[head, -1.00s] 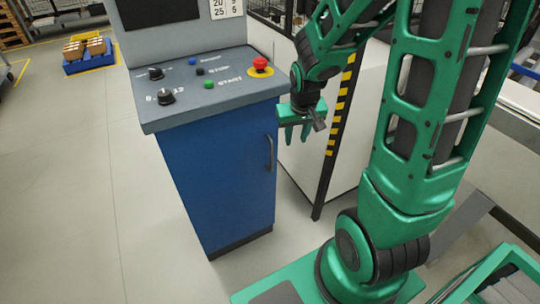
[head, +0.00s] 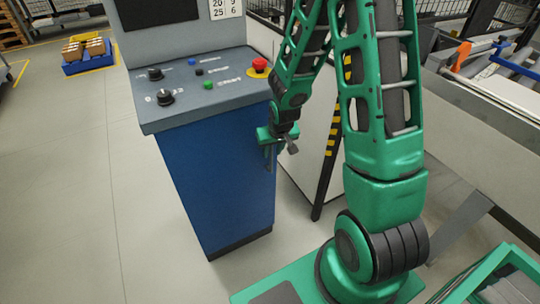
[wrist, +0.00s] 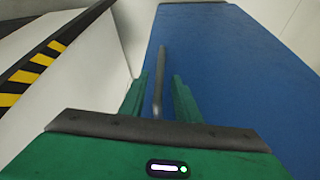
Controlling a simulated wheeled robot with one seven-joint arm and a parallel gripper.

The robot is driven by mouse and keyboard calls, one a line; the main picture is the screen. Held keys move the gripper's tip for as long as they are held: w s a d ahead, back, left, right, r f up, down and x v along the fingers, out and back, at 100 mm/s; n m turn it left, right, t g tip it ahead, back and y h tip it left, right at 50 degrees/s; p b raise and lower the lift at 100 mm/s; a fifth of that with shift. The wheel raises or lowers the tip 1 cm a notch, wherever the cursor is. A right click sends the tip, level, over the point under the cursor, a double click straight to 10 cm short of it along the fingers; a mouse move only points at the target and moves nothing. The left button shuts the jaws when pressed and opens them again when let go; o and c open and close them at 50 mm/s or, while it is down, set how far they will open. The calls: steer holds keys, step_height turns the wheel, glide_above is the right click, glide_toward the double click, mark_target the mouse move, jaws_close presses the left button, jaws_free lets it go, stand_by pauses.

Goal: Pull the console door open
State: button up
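The console door is the blue front panel (head: 215,185) of the console, and it looks closed. Its dark vertical bar handle (wrist: 158,85) shows in the wrist view, standing between the two green fingers of my gripper (wrist: 158,95). A gap shows between the handle and each finger, so the gripper is open around the handle. In the head view my gripper (head: 271,155) is at the door's right edge, and it hides the handle there.
The console's sloped top (head: 205,90) carries knobs, buttons and a red emergency stop (head: 259,65). A white panel with a black-and-yellow striped post (head: 330,140) stands just right of the console. Open floor (head: 80,190) lies to the left.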

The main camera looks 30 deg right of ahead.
steer(key=shift+x, duration=1.95)
steer(key=shift+c, duration=0.6)
jaws_close()
